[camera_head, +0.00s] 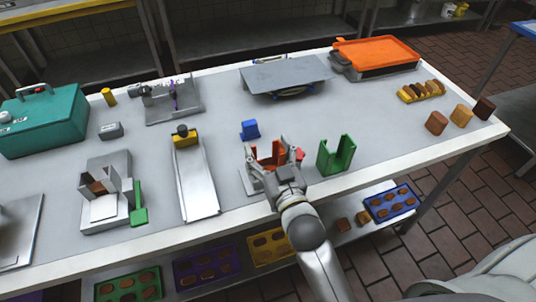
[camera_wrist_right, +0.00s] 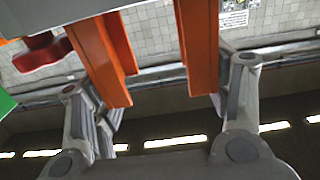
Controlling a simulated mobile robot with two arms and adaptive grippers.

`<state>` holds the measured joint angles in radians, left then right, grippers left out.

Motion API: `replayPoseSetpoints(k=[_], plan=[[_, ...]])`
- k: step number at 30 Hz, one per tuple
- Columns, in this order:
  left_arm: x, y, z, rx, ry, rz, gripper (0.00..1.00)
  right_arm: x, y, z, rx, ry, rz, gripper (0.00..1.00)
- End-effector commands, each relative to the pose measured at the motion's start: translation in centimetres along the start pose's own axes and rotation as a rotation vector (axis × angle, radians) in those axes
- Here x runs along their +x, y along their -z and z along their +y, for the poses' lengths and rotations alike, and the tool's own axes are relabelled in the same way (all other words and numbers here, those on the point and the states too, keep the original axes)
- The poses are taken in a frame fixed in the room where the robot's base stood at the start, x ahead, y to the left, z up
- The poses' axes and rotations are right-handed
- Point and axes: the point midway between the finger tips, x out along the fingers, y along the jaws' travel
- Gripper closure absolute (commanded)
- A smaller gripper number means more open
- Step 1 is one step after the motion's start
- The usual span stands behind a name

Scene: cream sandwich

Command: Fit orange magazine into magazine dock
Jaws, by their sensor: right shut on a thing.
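The orange magazine (camera_head: 269,152) is a U-shaped upright holder near the front middle of the table. My right gripper (camera_head: 276,165) is shut on it; in the wrist view its orange walls (camera_wrist_right: 198,45) stand between the two fingers (camera_wrist_right: 165,105). A grey metal base (camera_head: 251,182), which looks like the magazine dock, shows under and beside the gripper. A red knob (camera_head: 299,154) is just to its right and also shows in the wrist view (camera_wrist_right: 42,52). The arm hides the magazine's bottom, so I cannot tell whether it is seated. My left gripper is not in view.
A green magazine (camera_head: 336,156) stands close on the right. A blue block (camera_head: 250,129) lies just behind.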

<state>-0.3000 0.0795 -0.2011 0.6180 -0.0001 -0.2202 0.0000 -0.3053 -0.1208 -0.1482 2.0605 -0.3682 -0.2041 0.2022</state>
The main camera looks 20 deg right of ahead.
Motion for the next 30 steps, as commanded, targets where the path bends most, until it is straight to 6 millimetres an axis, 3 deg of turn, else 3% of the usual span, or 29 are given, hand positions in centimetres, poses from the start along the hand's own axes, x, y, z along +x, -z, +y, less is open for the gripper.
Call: replayPoseSetpoints(k=[8, 9, 13, 26, 30], plan=[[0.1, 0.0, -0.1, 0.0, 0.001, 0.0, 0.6, 0.0, -0.3, 0.0, 0.0, 0.0, 0.001, 0.71], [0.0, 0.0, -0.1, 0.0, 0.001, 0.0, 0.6, 0.0, -0.2, 0.0, 0.0, 0.0, -0.001, 0.24], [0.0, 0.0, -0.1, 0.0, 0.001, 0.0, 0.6, 0.0, -0.2, 0.0, 0.0, 0.0, -0.001, 0.08], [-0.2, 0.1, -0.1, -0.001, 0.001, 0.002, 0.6, -0.1, 0.2, 0.0, 0.0, 0.0, 0.001, 0.08], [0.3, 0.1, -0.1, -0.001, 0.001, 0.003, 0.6, -1.7, -0.2, 0.0, 0.001, 0.0, -0.003, 0.08]])
